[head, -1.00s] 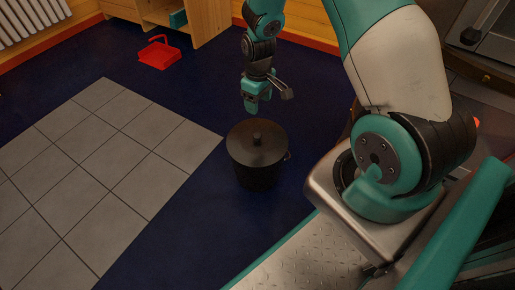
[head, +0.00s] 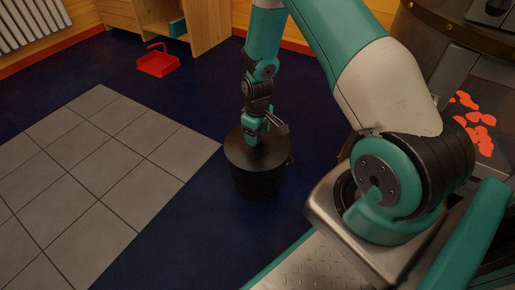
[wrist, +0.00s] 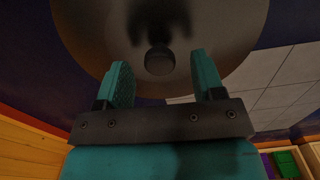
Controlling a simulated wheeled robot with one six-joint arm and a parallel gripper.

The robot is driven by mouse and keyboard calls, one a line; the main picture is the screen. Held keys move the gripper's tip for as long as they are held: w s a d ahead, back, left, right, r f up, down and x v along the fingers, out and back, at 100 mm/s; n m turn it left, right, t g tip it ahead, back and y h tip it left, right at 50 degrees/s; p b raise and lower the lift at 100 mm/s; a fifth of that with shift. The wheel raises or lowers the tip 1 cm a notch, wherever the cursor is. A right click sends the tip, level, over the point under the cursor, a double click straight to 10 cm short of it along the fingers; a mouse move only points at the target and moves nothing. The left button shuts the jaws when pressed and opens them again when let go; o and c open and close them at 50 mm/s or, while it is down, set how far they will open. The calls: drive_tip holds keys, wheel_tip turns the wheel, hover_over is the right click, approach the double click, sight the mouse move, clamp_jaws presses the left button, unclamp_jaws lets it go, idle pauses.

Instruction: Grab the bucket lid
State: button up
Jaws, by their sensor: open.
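The black bucket (head: 257,184) stands upright on the dark blue floor. Its dark round lid (head: 272,157) sits on top, and it also shows in the wrist view (wrist: 225,30). The lid's round knob (wrist: 160,61) lies between and just beyond my two fingertips in the wrist view. In the head view the knob is hidden behind my gripper (head: 257,138). My gripper points down over the middle of the lid. It is open, with a finger on each side of the knob and gaps showing on both sides. It also shows in the wrist view (wrist: 161,75).
Grey floor tiles (head: 110,165) lie left of the bucket. A red dustpan-like tray (head: 158,64) is on the floor at the back, near a wooden shelf (head: 205,30). A dark stove with glowing red coals (head: 478,125) stands at the right. Blue floor around the bucket is clear.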

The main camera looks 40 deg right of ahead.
wheel_tip(320, 180, down, 3)
drive_tip(key=shift+r+b, duration=0.2)
drive_tip(key=shift+b, duration=0.25)
drive_tip(key=shift+r, duration=0.1)
clamp_jaws()
drive_tip(key=shift+r, duration=0.1)
